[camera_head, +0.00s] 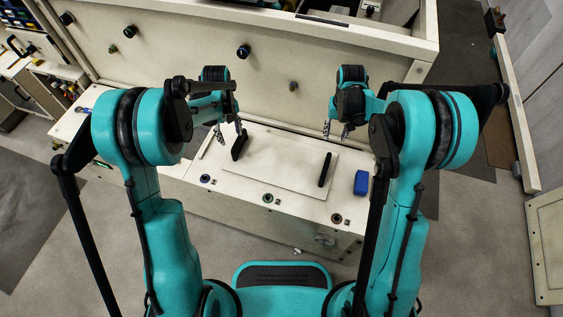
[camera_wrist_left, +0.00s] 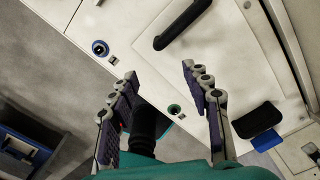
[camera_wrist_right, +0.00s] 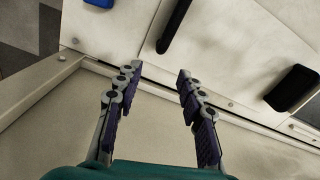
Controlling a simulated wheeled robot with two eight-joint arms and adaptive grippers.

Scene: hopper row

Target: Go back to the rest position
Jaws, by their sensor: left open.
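My left gripper (camera_head: 229,131) hangs over the back left of the white worktop, near a black handle (camera_head: 239,146). In the left wrist view its fingers (camera_wrist_left: 158,80) are spread with nothing between them. My right gripper (camera_head: 337,130) is at the back right, close to the cream wall panel. In the right wrist view its fingers (camera_wrist_right: 156,74) are apart and empty. Both grippers are above the worktop and hold nothing.
The white worktop (camera_head: 205,168) carries a flat panel (camera_head: 280,165) with two black handles; the right one (camera_head: 325,170) is clear. A blue block (camera_head: 361,183) stands at the right. Round fittings (camera_head: 267,198) line the front. A tall cream wall (camera_head: 180,60) rises behind.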

